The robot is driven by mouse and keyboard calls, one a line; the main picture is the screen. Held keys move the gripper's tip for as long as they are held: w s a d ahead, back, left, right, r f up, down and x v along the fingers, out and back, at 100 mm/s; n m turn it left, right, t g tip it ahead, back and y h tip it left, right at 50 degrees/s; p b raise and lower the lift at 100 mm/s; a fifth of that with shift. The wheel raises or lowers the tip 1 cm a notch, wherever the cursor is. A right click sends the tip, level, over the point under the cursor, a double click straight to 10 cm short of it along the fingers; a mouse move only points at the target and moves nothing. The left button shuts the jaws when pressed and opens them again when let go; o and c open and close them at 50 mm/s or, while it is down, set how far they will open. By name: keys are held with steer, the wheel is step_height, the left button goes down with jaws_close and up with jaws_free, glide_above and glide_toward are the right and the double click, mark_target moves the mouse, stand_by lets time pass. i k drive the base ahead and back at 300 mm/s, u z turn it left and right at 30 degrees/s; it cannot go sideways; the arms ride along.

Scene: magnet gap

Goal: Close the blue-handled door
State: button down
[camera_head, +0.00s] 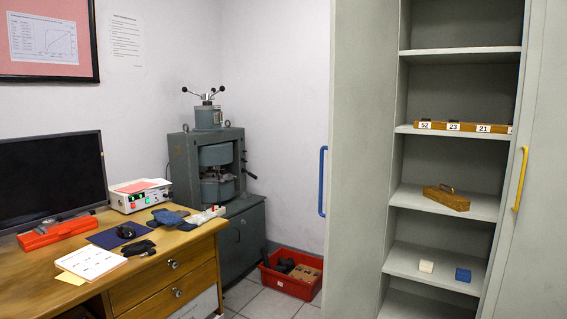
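The blue-handled door (358,160) is a tall grey cabinet door standing open on the left side of the cabinet. Its blue handle (322,181) is a vertical bar on the door's left edge. The open cabinet (446,54) shows several shelves to the right of this door. Another grey door (538,180) with a yellow handle (520,178) stands at the right side of the cabinet. My gripper is not in view.
A wooden desk (190,258) with a monitor stands at the left. A grey machine (212,160) stands in the corner. A red crate (290,275) is on the tiled floor left of the door. Shelves hold a numbered wooden rack (462,127), a wooden block (446,198) and two small blocks.

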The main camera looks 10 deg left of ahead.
mark_target(364, 41)
steer(key=z, duration=0.5)
steer(key=k, duration=0.1)
steer(key=u, duration=1.8)
steer(key=i, duration=0.9)
steer(key=u, duration=0.15)
